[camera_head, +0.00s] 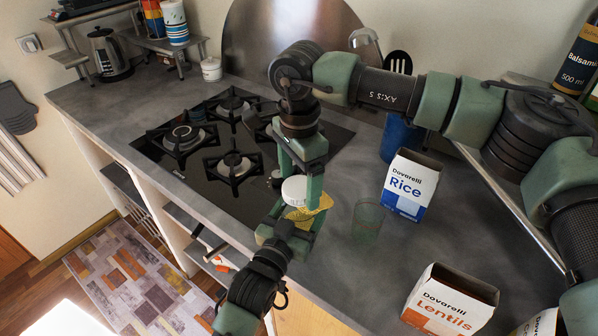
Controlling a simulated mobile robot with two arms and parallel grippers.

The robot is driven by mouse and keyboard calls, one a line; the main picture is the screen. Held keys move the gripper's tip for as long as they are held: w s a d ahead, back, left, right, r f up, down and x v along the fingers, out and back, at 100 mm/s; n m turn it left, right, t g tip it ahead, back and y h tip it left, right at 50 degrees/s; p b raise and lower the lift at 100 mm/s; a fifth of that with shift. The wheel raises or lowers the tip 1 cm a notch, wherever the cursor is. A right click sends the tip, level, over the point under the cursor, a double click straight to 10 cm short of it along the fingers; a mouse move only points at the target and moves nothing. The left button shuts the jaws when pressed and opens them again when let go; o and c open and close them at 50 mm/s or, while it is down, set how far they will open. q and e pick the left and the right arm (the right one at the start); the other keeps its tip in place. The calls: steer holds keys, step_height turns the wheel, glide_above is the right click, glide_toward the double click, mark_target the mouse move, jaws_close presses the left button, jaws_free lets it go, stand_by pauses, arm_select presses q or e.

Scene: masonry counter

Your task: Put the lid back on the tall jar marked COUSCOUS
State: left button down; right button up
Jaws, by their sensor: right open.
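A round white lid (294,190) shows between the fingers of my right gripper (301,182), which points down and is open around it. Just below the lid is a yellow object (316,208), largely hidden by the lid and both grippers. It may be part of the couscous jar, but no COUSCOUS lettering is readable. I cannot tell whether the lid rests on it. My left gripper (293,226) comes up from below, beside the yellow object. Its fingers are largely hidden, so its grip is unclear.
A clear glass (367,219) and a Rice box (409,186) stand close on the right. A Lentils box (448,302) is nearer the front. A black gas hob (222,145) lies to the left. A blue container (399,138) stands behind the Rice box.

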steer(key=c, duration=1.5)
steer(key=m, duration=0.6)
steer(key=shift+m, duration=0.4)
steer(key=m, duration=0.8)
steer(key=o, duration=1.6)
steer(key=shift+o, duration=0.2)
